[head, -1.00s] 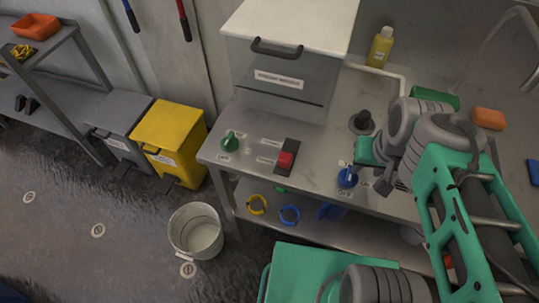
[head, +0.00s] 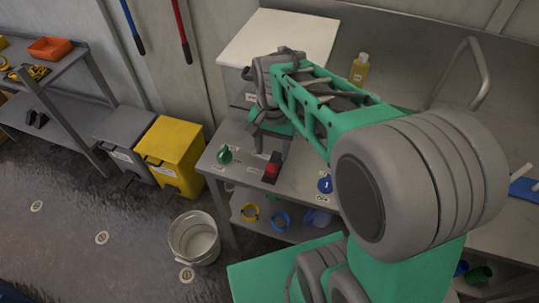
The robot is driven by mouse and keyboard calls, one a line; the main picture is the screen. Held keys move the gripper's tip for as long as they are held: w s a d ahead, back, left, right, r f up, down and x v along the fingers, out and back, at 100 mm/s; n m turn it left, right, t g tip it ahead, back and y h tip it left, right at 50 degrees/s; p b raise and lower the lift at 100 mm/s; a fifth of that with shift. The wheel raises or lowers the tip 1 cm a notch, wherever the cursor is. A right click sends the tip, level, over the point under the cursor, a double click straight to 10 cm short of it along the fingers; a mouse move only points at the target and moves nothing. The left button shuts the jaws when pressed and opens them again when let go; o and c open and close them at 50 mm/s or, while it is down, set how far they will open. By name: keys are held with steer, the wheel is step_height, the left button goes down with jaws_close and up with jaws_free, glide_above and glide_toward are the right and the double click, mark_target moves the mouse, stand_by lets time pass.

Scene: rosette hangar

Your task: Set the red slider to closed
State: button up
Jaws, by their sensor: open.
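The red slider (head: 271,170) is a red knob on a short dark track set in the grey metal worktop. The knob stands toward the front part of the track. Small white labels lie left of the track, too small to read. My gripper (head: 268,146) is open and empty, pointing down just behind and above the slider. I see no contact between them. My wrist and green forearm cover part of the worktop behind.
A green knob (head: 224,154) is left of the slider and a blue knob (head: 325,184) is right of it. A white-lidded grey box (head: 290,38) stands behind my wrist. A yellow bottle (head: 359,68) is at the back. A bucket (head: 194,238) and yellow bin (head: 172,148) stand on the floor.

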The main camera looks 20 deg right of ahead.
mark_target(271, 167)
step_height(271, 167, down, 8)
steer(key=shift+r+p, duration=0.1)
steer(key=shift+p, duration=0.25)
jaws_close()
stand_by(0.5)
steer(key=shift+a, duration=0.1)
stand_by(0.7)
